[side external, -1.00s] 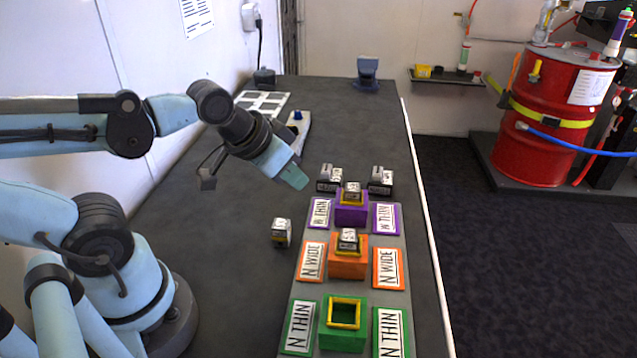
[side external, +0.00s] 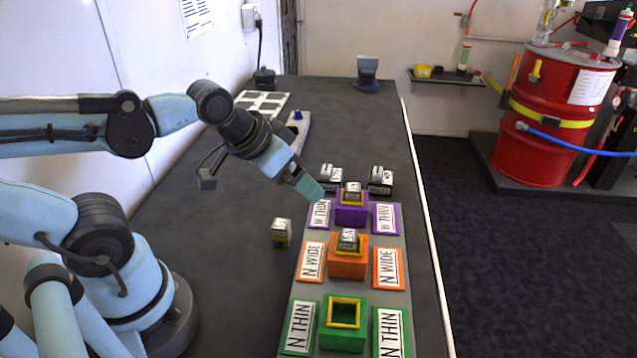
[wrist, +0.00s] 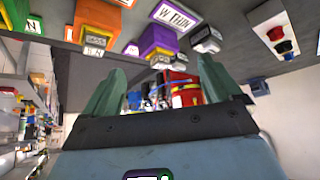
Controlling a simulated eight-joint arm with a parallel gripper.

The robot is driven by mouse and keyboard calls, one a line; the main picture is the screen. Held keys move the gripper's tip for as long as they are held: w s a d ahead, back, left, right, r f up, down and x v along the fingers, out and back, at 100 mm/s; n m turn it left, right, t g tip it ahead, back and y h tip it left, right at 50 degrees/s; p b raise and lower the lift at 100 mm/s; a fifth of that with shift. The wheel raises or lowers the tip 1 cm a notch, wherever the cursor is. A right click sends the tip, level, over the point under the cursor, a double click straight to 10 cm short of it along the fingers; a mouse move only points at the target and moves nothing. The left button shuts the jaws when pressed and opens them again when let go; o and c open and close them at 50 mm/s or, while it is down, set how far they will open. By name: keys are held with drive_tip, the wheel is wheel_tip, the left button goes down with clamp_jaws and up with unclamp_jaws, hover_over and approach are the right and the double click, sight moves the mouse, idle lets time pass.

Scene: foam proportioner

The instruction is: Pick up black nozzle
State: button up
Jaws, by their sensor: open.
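Two small nozzle blocks with dark bases and pale labelled tops, a left one (side external: 330,178) and a right one (side external: 380,180), stand behind the purple holder. Similar blocks with yellow bands sit in the purple holder (side external: 351,212) and the orange holder (side external: 348,267). Another block (side external: 281,233) stands alone on the table at left. My gripper (side external: 313,192) is above the table, just left of the purple holder, near the left dark block. In the wrist view my gripper (wrist: 160,78) is open and empty, and a dark-based block (wrist: 207,42) shows beyond its fingers.
A green holder (side external: 343,337) with an empty yellow rim stands in front. Labelled plates, such as the orange one (side external: 388,268), flank the holders. A blue stand (side external: 367,75) is at the table's far end. The table at left is mostly clear.

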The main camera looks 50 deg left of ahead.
drive_tip(key=w+r+m+g, duration=0.1)
drive_tip(key=w+r+m, duration=0.15)
drive_tip(key=w, duration=0.35)
drive_tip(key=m+g+h, duration=0.3)
drive_tip(key=m, duration=0.5)
hover_over(379, 170)
drive_tip(key=s+a, duration=0.2)
drive_tip(key=a, duration=0.1)
wheel_tip(379, 170, down, 4)
drive_tip(key=shift+h, duration=0.3)
drive_tip(key=x, duration=0.8)
drive_tip(key=s+x, duration=0.1)
drive_tip(key=x, duration=0.3)
drive_tip(key=shift+a+f, duration=0.15)
drive_tip(key=shift+f, duration=0.1)
drive_tip(key=c, duration=1.1)
drive_tip(key=shift+r, duration=0.1)
